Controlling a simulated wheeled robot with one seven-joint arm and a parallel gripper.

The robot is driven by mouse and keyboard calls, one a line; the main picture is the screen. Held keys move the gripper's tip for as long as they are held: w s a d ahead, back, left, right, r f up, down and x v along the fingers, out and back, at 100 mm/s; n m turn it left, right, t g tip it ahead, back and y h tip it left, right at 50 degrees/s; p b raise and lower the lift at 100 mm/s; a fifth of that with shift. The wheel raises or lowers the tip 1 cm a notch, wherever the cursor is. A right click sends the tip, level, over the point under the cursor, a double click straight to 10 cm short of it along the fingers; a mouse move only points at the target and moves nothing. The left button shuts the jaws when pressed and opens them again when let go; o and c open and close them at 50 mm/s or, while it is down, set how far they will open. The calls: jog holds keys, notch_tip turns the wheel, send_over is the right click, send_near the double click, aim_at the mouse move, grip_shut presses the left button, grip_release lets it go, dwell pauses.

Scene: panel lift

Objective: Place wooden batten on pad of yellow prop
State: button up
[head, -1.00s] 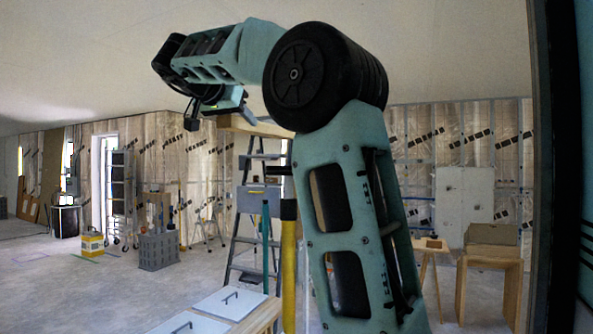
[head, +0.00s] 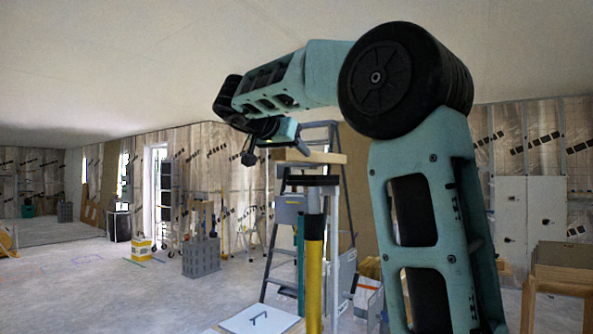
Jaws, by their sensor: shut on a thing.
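The wooden batten (head: 322,157) is a pale, short piece that lies roughly level in the middle of the head view. My gripper (head: 275,150) is shut on it at its left part, and the arm reaches in from the right. The yellow prop (head: 314,265) stands upright below, with a dark collar near its top. Its dark flat pad (head: 308,180) is just under the batten in the picture, with a narrow gap between them. The exact distance in depth is hard to tell. The fingertips are small and partly hidden.
A stepladder (head: 282,255) stands close behind the prop. A wooden stand (head: 560,278) is at the right. The left floor is mostly clear.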

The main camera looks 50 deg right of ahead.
jog(key=shift+f, duration=2.1)
jog(key=shift+f, duration=0.1)
jog(key=shift+f, duration=0.1)
jog(key=o, duration=1.1)
